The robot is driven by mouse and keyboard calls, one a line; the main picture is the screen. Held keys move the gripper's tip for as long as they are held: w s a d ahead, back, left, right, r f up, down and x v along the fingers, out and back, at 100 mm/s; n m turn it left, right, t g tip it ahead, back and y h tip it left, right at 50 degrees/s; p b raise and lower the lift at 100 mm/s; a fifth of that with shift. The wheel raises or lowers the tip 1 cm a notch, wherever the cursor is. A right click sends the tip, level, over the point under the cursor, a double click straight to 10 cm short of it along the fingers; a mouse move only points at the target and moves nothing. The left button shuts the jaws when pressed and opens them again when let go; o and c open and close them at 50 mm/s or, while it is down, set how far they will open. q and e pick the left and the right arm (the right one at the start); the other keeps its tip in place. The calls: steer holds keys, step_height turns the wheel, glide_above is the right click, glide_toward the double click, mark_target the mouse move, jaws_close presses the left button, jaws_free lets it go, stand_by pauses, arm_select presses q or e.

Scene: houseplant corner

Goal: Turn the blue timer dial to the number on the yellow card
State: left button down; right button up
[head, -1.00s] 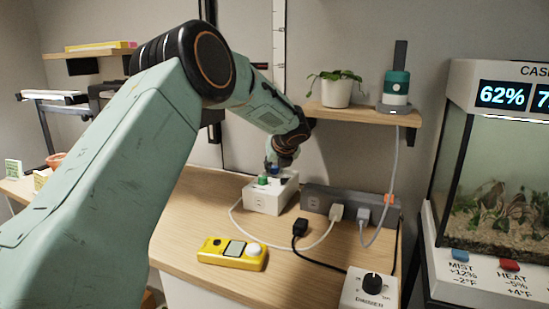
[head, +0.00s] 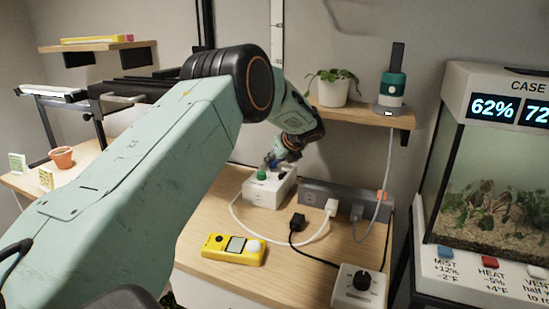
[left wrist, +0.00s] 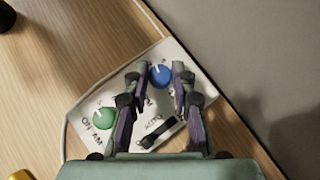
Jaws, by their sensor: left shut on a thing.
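The white timer box (head: 263,195) stands on the wooden counter against the wall. Its green dial (head: 262,174) is clear of my gripper; it also shows in the left wrist view (left wrist: 103,118). My left gripper (head: 271,164) reaches down over the box. In the left wrist view its fingers (left wrist: 160,70) are closed around the blue dial (left wrist: 160,76). The fingers cover part of the box's printed markings, and the dial's setting is unreadable. A small pale yellow card (head: 46,179) stands at the far left; its number is too small to read. My right gripper is out of view.
A grey power strip (head: 345,198) with plugs and cables lies right of the box. A yellow handheld meter (head: 233,249) and a dimmer box (head: 358,288) are nearer. A terrarium (head: 495,180) stands at right, a potted plant (head: 333,92) on the shelf above.

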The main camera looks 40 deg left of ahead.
arm_select(q)
steer(key=shift+s+f, duration=0.1)
steer(key=shift+f, duration=0.05)
steer(key=c, duration=1.1)
jaws_free()
